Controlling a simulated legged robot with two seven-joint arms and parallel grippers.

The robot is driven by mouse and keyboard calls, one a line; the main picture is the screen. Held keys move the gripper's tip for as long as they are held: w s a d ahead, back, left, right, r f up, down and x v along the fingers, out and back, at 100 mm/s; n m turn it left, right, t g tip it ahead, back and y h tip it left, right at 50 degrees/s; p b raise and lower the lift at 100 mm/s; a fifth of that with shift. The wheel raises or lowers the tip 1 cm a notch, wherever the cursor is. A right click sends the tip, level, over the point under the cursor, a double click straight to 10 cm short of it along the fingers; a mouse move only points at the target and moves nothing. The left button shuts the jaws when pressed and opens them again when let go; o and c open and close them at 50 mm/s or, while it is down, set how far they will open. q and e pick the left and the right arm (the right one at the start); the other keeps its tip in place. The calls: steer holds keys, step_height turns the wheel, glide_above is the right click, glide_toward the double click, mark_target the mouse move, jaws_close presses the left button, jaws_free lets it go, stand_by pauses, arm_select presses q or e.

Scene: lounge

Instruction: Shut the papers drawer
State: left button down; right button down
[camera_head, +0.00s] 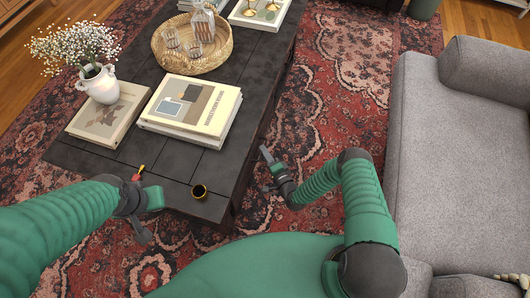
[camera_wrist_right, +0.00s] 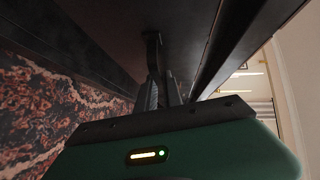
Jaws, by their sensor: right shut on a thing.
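The dark coffee table (camera_head: 180,163) stands in front of me. In the head view its drawer front cannot be made out along the right side. My right gripper (camera_head: 268,168) is beside that long side, low and close to the edge. In the right wrist view the gripper (camera_wrist_right: 165,92) is shut on a dark, curved handle (camera_wrist_right: 152,50) against a dark panel (camera_wrist_right: 120,25). How far the drawer stands open cannot be told. My left gripper (camera_head: 145,212) is at the table's near left edge; its jaw state is unclear.
Books (camera_head: 192,105), a flower vase (camera_head: 101,84) and a woven tray (camera_head: 222,57) stand behind. A grey sofa (camera_head: 460,150) is right; patterned rug (camera_head: 310,110) lies between.

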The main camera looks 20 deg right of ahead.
mark_target(256, 150)
steer(key=shift+s+f, duration=0.1)
steer(key=shift+f, duration=0.1)
stand_by(0.6)
steer(key=w+a, duration=0.1)
steer(key=w+a+b, duration=0.1)
steer(key=a, duration=0.1)
steer(key=shift+a, duration=0.15)
steer(key=c, duration=1.5)
jaws_free()
steer(key=shift+w, duration=0.15)
steer(key=shift+r, duration=0.15)
